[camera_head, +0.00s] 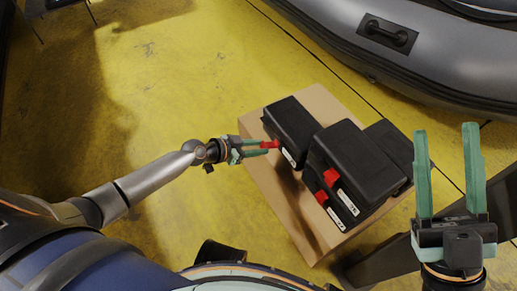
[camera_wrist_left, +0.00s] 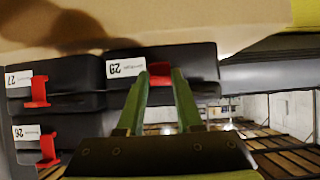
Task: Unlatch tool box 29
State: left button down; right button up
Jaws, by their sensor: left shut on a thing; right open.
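Tool box 29 (camera_head: 292,122) is a black case at the left of the cardboard surface in the head view. In the left wrist view tool box 29 (camera_wrist_left: 196,64) carries a white label that appears upside down, with a red latch (camera_wrist_left: 159,70) beside it. My left gripper (camera_head: 272,148) is shut on this red latch; in the left wrist view its green fingers (camera_wrist_left: 163,76) are on either side of the latch. The fingers hide part of the latch. My right gripper (camera_head: 449,165) is open and empty at the right of the head view.
Two stacked black boxes (camera_head: 357,160) with red latches stand right of box 29, and another black box (camera_head: 390,142) lies behind them. All rest on a cardboard box (camera_head: 262,187). A grey inflatable boat (camera_head: 400,50) lies beyond. Yellow floor (camera_head: 150,90) is open at the left.

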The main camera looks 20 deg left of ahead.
pick_arm(q)
jog(key=shift+f, duration=0.15)
dwell(0.5)
jog(key=c, duration=0.6)
grip_release()
jog(key=shift+o, duration=0.2)
jog(key=shift+s+a, duration=0.1)
jog(key=shift+s, duration=0.05)
jog(key=p+v, duration=0.1)
jog(key=v, duration=1.1)
jog(key=shift+s+a, duration=0.15)
jog(key=shift+s, duration=0.05)
jog(key=shift+f, duration=0.1)
